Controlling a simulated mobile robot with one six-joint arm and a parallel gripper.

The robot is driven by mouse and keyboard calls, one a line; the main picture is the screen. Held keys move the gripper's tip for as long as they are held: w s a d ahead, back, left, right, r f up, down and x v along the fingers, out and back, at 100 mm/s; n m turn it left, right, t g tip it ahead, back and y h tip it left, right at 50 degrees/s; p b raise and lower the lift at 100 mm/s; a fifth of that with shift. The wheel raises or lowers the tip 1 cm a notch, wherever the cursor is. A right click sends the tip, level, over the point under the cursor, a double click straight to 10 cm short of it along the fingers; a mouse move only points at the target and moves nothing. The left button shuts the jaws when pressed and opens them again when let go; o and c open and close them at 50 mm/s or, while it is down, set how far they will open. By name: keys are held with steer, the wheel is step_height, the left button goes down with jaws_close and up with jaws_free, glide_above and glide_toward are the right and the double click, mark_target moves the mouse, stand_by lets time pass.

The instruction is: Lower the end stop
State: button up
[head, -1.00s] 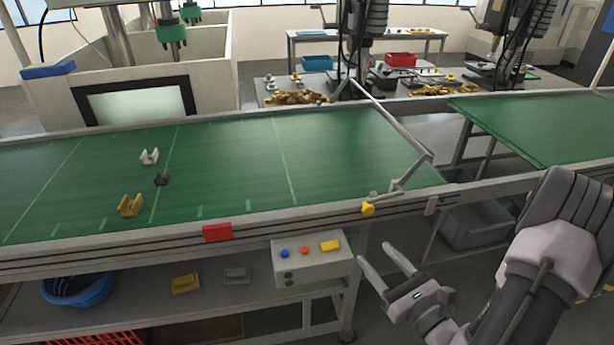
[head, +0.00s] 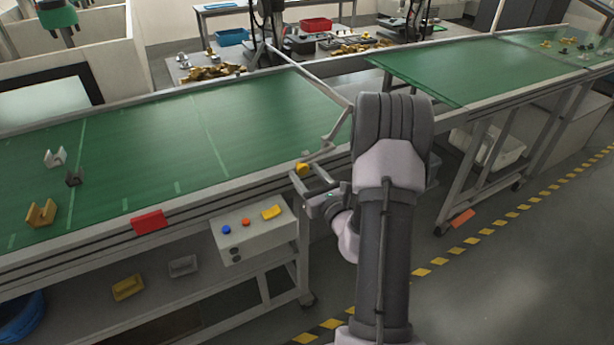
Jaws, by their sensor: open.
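The end stop is a long pale bar (head: 308,74) across the end of the green belt (head: 190,135). It stands above the belt on a bent lever arm (head: 338,127). The lever runs down to a yellow knob (head: 302,169) on the belt's near rail. My gripper (head: 306,177) is open and empty of anything I can make out. Its fingertips are close to the yellow knob, one on each side in the picture. I cannot tell whether they touch it. My arm hides part of the belt's end.
A control box (head: 254,232) with blue, orange and yellow buttons hangs below the rail, left of my gripper. A red block (head: 149,221) is on the rail. A few brackets, one brass (head: 41,213), lie on the belt. A second belt (head: 450,80) continues beyond a gap.

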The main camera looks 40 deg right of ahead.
jaws_close()
stand_by(1.4)
